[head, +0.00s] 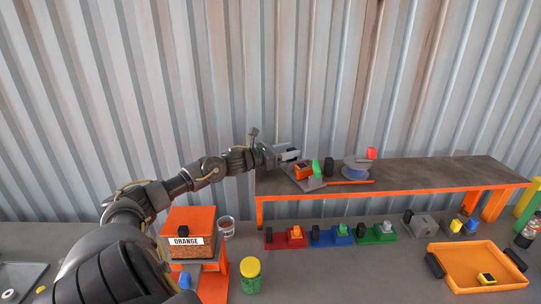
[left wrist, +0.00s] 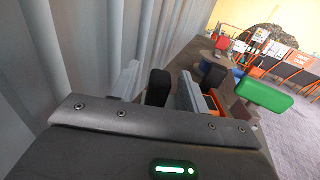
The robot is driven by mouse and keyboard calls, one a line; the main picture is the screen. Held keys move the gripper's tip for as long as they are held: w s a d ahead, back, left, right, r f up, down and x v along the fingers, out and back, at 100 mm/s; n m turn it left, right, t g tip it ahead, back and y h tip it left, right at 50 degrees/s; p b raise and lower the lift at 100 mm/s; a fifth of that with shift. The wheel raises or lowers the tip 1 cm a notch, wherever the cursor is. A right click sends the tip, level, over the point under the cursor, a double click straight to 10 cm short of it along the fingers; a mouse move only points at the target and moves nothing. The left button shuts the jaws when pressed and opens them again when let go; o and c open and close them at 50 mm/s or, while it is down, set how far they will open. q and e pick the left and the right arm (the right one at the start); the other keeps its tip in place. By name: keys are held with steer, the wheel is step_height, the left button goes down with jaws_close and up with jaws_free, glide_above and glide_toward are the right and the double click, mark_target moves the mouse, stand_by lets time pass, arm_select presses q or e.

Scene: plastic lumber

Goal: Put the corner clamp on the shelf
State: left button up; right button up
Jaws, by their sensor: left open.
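What looks like the corner clamp, a grey plate (head: 311,184) with an orange block (head: 303,171) and a green handle (head: 316,167), sits at the left end of the raised shelf (head: 430,173). My left gripper (head: 290,155) is over that end, just behind the orange block. In the left wrist view its two grey fingers (left wrist: 158,92) are apart. A black upright knob (left wrist: 158,84) shows between them, and I cannot tell whether they touch it. The orange block (left wrist: 212,103) and green handle (left wrist: 265,95) show right of the fingers. My right gripper is out of view.
Below stand red (head: 285,239), blue (head: 332,237) and green (head: 374,234) fixtures. An orange tray (head: 455,272), a yellow-lidded jar (head: 250,275) and an orange box (head: 190,218) stand in front. The shelf's right half is clear.

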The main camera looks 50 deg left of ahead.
arm_select(q)
steer(key=b+v, duration=0.2)
steer(key=v, duration=0.3)
steer(key=shift+d+f, duration=0.15)
steer(key=shift+f, duration=0.05)
steer(key=shift+r+p+v, duration=0.15)
steer(key=shift+p+v, duration=0.05)
steer(key=shift+v, duration=1.3)
steer(key=shift+r+p+v, duration=0.15)
steer(key=shift+v, duration=1.35)
